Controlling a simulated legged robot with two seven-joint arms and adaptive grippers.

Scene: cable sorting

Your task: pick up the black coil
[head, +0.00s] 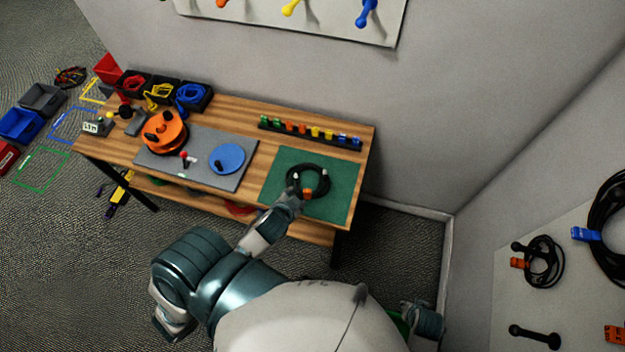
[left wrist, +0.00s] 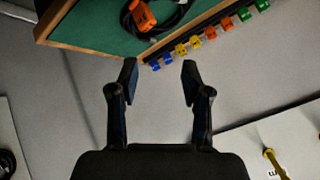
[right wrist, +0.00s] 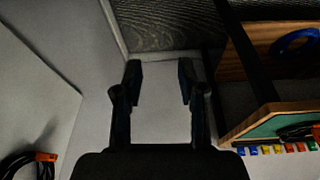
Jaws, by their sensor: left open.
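The black coil (head: 326,181) with an orange clip (head: 307,193) lies on the green mat (head: 345,205) at the right end of the workbench. In the left wrist view the coil (left wrist: 176,22) and its orange clip (left wrist: 143,15) are at the top, beyond the fingertips. My left gripper (head: 290,193) is at the near-left edge of the coil in the head view; its fingers (left wrist: 158,80) are apart and nothing is between them. My right gripper (right wrist: 158,80) is open and empty, away from the coil, which is partly cut off at the right wrist view's edge.
A row of coloured clips (head: 310,132) lines the back of the bench. A grey mat (head: 205,175) with an orange reel (head: 163,132) and blue disc (head: 227,158) is to the left. Another black cable loop (head: 545,262) hangs on the right wall board.

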